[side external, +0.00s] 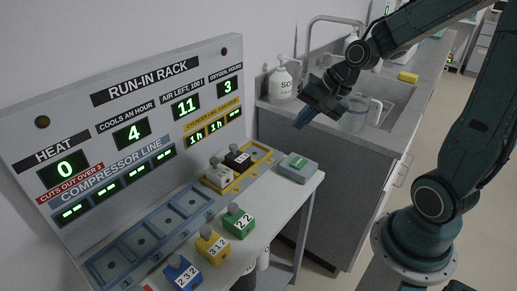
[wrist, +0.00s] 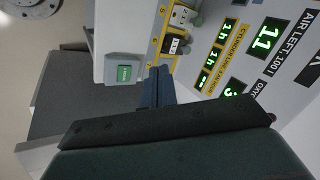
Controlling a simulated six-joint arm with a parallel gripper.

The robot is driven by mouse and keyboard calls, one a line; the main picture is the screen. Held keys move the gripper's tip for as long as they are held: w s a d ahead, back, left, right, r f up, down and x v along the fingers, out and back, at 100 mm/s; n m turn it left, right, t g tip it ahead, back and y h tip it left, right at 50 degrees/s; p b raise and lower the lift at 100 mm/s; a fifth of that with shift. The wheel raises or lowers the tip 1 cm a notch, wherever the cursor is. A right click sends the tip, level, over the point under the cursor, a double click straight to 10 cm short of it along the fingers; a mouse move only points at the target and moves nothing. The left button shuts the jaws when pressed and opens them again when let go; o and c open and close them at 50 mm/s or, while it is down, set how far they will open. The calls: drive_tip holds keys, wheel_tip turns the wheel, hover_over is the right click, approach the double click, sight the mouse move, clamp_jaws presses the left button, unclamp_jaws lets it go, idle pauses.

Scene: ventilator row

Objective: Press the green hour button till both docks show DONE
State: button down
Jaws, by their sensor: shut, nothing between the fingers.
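The green hour button (side external: 298,164) sits on a grey box at the right end of the rack table. It also shows in the wrist view (wrist: 124,73), left of my fingertips. My gripper (side external: 300,121) is shut and empty, above and apart from the button. Its blue fingers (wrist: 156,73) show in the wrist view. The yellow cylinder line tray (side external: 262,151) holds a white block (side external: 217,175) and a black block (side external: 238,159). The cylinder line display (side external: 214,127) reads 1h, 1h and dashes.
Panel displays read heat 0, cools 4, air left 11 and oxygen hours 3. The blue-grey compressor line tray (side external: 145,238) is empty, its displays dashed. Blue (side external: 183,274), yellow (side external: 213,246) and green (side external: 238,222) numbered blocks stand in front. A sink counter (side external: 388,128) with soap bottle (side external: 281,82) is behind.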

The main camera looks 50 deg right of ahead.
drive_tip(key=w+d+f+m, duration=0.3)
drive_tip(key=d+f+m, duration=0.2)
drive_tip(key=m+t, duration=0.3)
drive_tip(key=m, duration=0.5)
hover_over(302, 163)
drive_tip(key=shift+d+f, duration=0.15)
drive_tip(key=shift+f, duration=2.45)
drive_tip(key=shift+f, duration=0.15)
drive_tip(key=shift+f, duration=4.25)
drive_tip(key=shift+f, duration=0.8)
drive_tip(key=shift+r, duration=0.75)
drive_tip(key=shift+r, duration=0.1)
